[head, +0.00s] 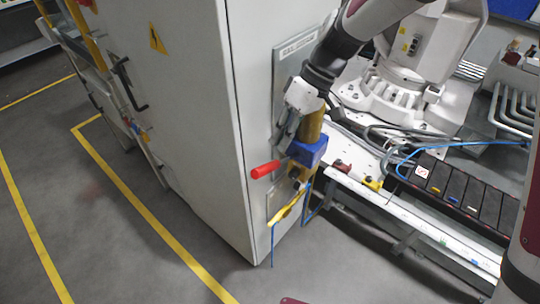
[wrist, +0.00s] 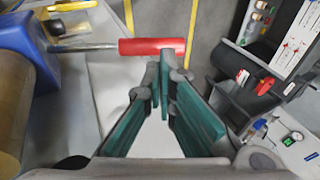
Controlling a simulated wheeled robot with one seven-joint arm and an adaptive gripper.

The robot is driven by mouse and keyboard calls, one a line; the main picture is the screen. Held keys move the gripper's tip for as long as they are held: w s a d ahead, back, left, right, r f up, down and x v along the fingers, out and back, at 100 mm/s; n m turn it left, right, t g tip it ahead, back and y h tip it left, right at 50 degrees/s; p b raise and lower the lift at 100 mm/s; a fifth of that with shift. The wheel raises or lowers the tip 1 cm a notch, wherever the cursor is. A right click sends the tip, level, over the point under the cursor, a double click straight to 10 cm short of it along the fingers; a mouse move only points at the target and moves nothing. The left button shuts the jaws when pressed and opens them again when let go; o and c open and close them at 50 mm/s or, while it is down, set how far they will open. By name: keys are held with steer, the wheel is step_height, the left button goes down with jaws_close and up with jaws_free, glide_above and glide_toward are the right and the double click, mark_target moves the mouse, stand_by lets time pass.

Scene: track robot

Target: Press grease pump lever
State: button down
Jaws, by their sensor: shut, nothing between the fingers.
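The grease pump has a tan cylinder (head: 312,126) above a blue block (head: 307,151), mounted beside the grey cabinet. Its lever ends in a red handle (head: 265,170) that sticks out to the left. My gripper (head: 281,145) points down beside the tan cylinder, with its tips close above the lever. In the wrist view the red handle (wrist: 152,46) lies across the picture just beyond the fingertips of my gripper (wrist: 162,78). The fingers are shut and empty. I cannot tell whether they touch the handle. The blue block (wrist: 28,45) and tan cylinder (wrist: 14,110) show at the left.
The tall grey cabinet (head: 195,110) stands close to the left of the pump. A white robot (head: 420,60) and a cable track (head: 462,192) are at the right. Yellow and blue hoses (head: 285,212) hang below the pump. The floor (head: 80,210) at the left is open.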

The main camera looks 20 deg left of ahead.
mark_target(266, 166)
steer(key=shift+p+x, duration=0.6)
steer(key=shift+x, duration=2.35)
